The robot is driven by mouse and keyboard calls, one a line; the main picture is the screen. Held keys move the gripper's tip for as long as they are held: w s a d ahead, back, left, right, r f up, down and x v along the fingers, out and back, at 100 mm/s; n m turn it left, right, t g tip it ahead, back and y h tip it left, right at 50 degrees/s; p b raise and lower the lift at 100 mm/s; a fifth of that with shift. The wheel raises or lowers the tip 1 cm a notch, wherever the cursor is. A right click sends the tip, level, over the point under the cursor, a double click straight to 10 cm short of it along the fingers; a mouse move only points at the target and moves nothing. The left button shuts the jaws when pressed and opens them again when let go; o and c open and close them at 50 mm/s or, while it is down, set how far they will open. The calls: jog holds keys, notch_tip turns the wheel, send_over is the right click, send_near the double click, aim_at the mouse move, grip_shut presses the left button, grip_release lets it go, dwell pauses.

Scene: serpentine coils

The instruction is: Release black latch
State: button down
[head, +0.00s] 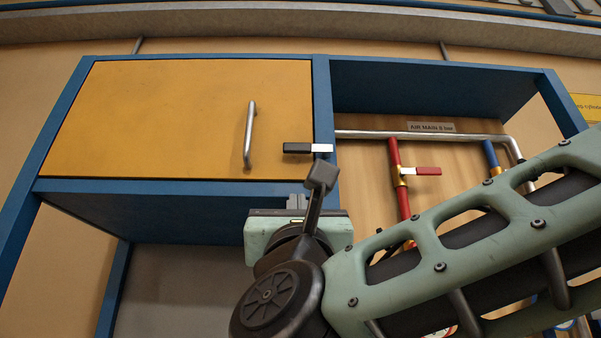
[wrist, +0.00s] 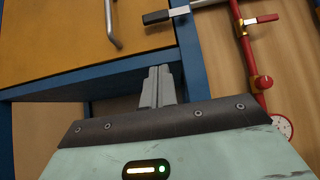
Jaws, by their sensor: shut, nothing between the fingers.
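The black latch (head: 298,148) lies horizontally at the right edge of the yellow cabinet door (head: 185,120), its black end over the door and its silver end over the blue post. In the wrist view the latch (wrist: 157,17) is at the top centre, beyond the fingers. My gripper (head: 297,199) is just below the latch, apart from it, in front of the blue lower frame. In the wrist view my gripper (wrist: 157,75) has both fingers together with nothing between them. The door is closed. Part of my arm hides the area below and right.
A silver bar handle (head: 250,134) stands out from the door, left of the latch. Right of the post, a red pipe (head: 394,153) carries a red-handled valve (head: 427,171). A silver pipe (head: 365,134) runs horizontally above. The bay under the door looks open.

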aim_at(308, 150)
jog(key=shift+r, duration=0.1)
jog(key=p+x, duration=0.6)
jog(key=x, duration=0.3)
jog(key=shift+r+p, duration=0.3)
jog(key=r+p, duration=0.1)
jog(key=r, duration=0.1)
jog(key=r+p, duration=0.1)
jog(key=shift+w+p, duration=0.3)
jog(key=shift+r+p, duration=0.4)
jog(key=shift+r, duration=0.1)
